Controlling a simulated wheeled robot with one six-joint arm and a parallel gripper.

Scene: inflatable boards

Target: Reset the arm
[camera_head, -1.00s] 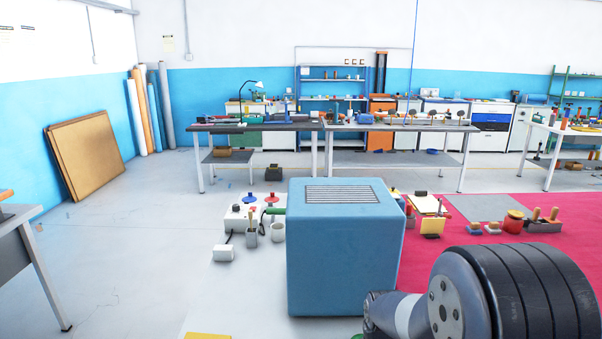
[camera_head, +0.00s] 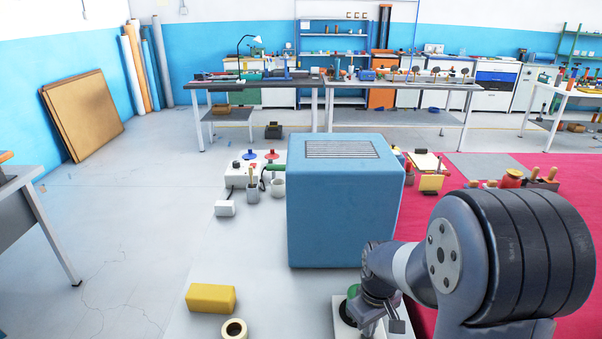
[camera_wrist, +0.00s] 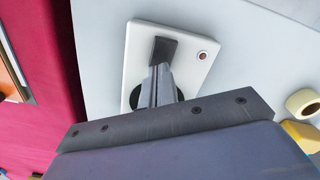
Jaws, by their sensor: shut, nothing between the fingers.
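My gripper (camera_head: 380,318) shows at the lower right of the head view, at the end of my arm, pointing down over a white plate (camera_head: 342,303). In the wrist view my gripper (camera_wrist: 160,75) is shut, with its fingers together and nothing held. The white plate (camera_wrist: 140,42) lies beyond the fingers there, with a small copper-coloured ring (camera_wrist: 203,54) in one corner. Parts of a round dark piece show behind the fingers. I cannot tell how far the fingertips are above the plate.
A large blue box (camera_head: 340,215) stands just beyond my gripper. A yellow block (camera_head: 211,298) and a tape roll (camera_head: 234,329) lie to the left on the pale grey surface. Tools stand behind the box, and a pink mat (camera_head: 455,195) spreads to the right.

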